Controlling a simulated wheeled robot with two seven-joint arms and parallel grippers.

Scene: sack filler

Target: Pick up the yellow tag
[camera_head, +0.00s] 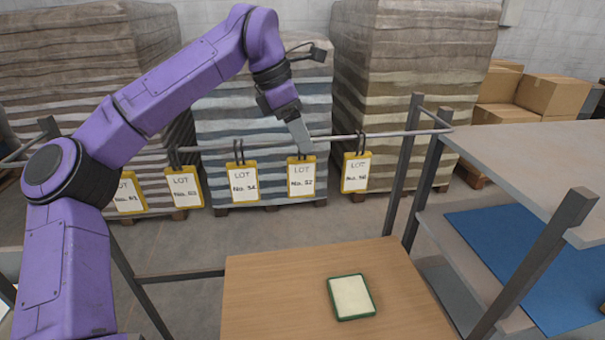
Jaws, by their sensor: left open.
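Several yellow-framed tags with white "LOT" labels hang by dark loops from a grey rail (390,135). From left to right they include one at the far left (128,198), partly covered by my arm, then a second tag (184,190), a third tag (243,186), a tag under my gripper (301,180) and a rightmost tag (356,175). My left gripper (303,148) is open and points down at the rail, just above the tag under it. I cannot tell whether it touches that tag or its loops. My right gripper is out of view.
A wooden table (260,300) stands in front, with a green-rimmed pale tray (351,297) on it. A grey shelf rack (540,160) with a blue mat (510,245) is at the right. Stacked sacks (410,70) and cardboard boxes (550,95) stand behind the rail.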

